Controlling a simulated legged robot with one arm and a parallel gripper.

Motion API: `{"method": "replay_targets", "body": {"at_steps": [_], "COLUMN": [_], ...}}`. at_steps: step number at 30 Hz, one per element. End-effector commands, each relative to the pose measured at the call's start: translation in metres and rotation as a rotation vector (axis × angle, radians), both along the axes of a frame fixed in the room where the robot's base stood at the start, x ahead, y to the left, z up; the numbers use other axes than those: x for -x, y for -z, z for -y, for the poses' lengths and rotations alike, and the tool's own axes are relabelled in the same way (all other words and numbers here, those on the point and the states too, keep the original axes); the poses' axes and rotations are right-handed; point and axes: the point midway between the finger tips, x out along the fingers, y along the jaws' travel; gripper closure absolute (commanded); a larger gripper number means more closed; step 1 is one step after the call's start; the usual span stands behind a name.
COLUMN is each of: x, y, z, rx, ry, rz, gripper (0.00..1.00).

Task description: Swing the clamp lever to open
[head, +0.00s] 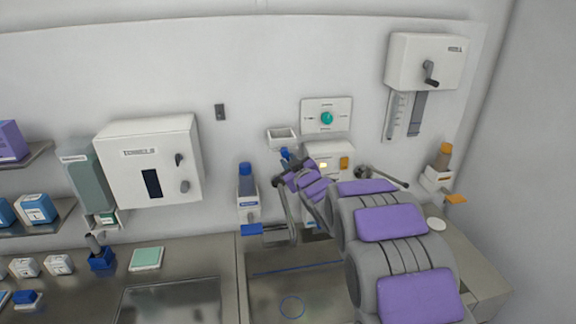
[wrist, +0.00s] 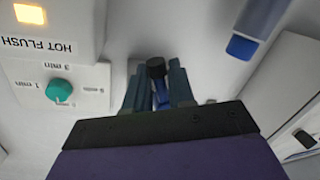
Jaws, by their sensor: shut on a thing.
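The clamp lever appears to be the blue piece with a round black end (wrist: 156,68) in the wrist view. It stands between the two dark teal fingers of my gripper (wrist: 157,88), which are shut on it. In the head view my arm reaches the wall area left of the white box, and a small blue part (head: 285,154) shows beside the end of my arm. My gripper's fingers are too small there to make out. The lower part of the lever is hidden by the fingers and the wrist.
A white box (head: 328,150) with lit buttons is close right of my gripper. A blue-capped dispenser (head: 246,188) hangs to the left and also shows in the wrist view (wrist: 243,45). A teal dial (wrist: 59,91) is near the fingers. A sink (head: 290,290) lies below.

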Motion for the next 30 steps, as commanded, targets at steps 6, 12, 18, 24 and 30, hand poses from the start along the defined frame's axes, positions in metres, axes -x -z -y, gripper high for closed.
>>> {"method": "replay_targets", "body": {"at_steps": [6, 12, 18, 24, 30], "x": [-0.001, -0.0016, -0.0016, -0.0016, -0.0016], "y": [-0.0018, -0.0037, -0.0046, -0.005, -0.005], "z": [0.0043, 0.0061, 0.0061, 0.0062, 0.0063], "rx": [0.126, 0.192, 0.216, 0.217, 0.217], "ry": [0.0, 0.0, -0.001, -0.001, -0.001], "rz": [0.026, 0.04, 0.046, 0.046, 0.046], "gripper": [1.0, 1.0, 1.0, 1.0, 0.71]}}
